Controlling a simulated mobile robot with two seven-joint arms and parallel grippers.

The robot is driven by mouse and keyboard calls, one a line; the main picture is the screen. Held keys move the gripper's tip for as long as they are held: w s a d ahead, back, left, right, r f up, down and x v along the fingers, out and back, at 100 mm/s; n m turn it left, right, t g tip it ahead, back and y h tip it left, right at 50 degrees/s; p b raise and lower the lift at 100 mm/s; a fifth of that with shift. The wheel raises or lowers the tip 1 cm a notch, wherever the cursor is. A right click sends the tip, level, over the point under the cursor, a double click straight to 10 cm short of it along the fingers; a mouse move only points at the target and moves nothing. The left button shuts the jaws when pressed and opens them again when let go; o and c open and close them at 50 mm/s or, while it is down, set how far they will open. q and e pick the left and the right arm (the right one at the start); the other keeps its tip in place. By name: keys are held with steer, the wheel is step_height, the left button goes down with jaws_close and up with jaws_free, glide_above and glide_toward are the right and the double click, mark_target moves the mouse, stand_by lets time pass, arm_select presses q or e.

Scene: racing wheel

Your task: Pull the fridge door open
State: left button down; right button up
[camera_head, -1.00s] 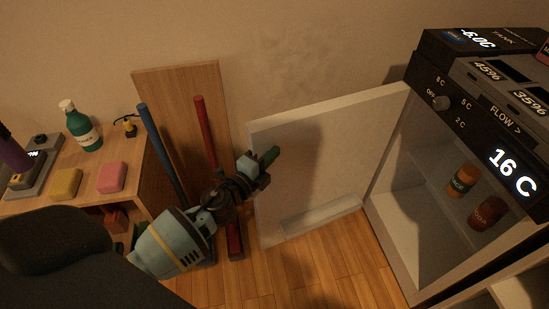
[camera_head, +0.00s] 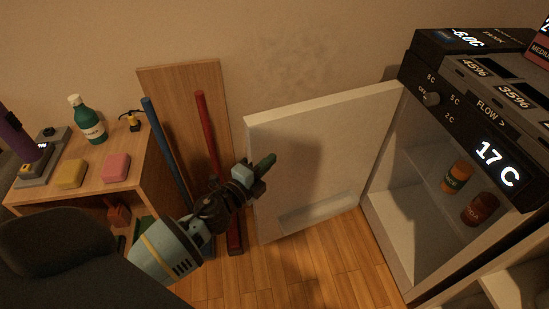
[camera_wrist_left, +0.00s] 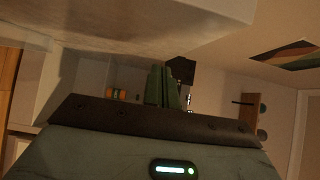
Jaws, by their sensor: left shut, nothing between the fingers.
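The white fridge door (camera_head: 335,150) stands wide open, swung out to the left of the fridge (camera_head: 405,205). The fridge inside shows an orange jar (camera_head: 456,177) and a dark red jar (camera_head: 480,209) on a shelf. My left gripper (camera_head: 266,163) is shut and empty, in front of the inner face of the door near its free edge. I cannot tell whether it touches the door. In the left wrist view its green fingers (camera_wrist_left: 162,87) are together, with the door above them. My right gripper is not in view.
A wooden side table (camera_head: 140,165) at left holds a green bottle (camera_head: 88,120), a yellow block (camera_head: 70,174) and a pink block (camera_head: 115,167). A blue pole (camera_head: 165,150) and a red pole (camera_head: 208,135) lean by a wooden board. Wood floor below the door is clear.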

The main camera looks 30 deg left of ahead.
arm_select(q)
steer(key=s+a, duration=0.3)
steer(key=s, duration=0.4)
steer(key=shift+a, duration=0.35)
steer(key=shift+f, duration=0.1)
